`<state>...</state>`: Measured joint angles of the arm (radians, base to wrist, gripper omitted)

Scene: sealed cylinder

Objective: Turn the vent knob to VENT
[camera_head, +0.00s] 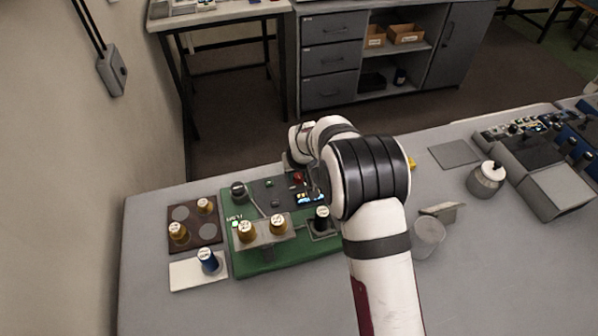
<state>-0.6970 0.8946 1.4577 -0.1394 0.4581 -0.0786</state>
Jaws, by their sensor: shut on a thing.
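A green board with a dark control panel (264,188) lies on the grey table. A green light and pale lettering that seems to read VENT (236,217) are at the board's left edge. A dark round knob (238,190) stands at the panel's left end. A red knob or button (298,177) and a small lit display (309,197) are near the panel's right end. My arm reaches over this right end. My gripper (315,182) shows only as a dark sliver beside the display. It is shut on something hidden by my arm. I cannot tell which knob is the vent knob.
Brass-coloured capped vials (246,231) stand in a raised holder, and a dark vial (322,218) is right of it. A clear cup (428,238) and a lidded pot (486,179) are right.

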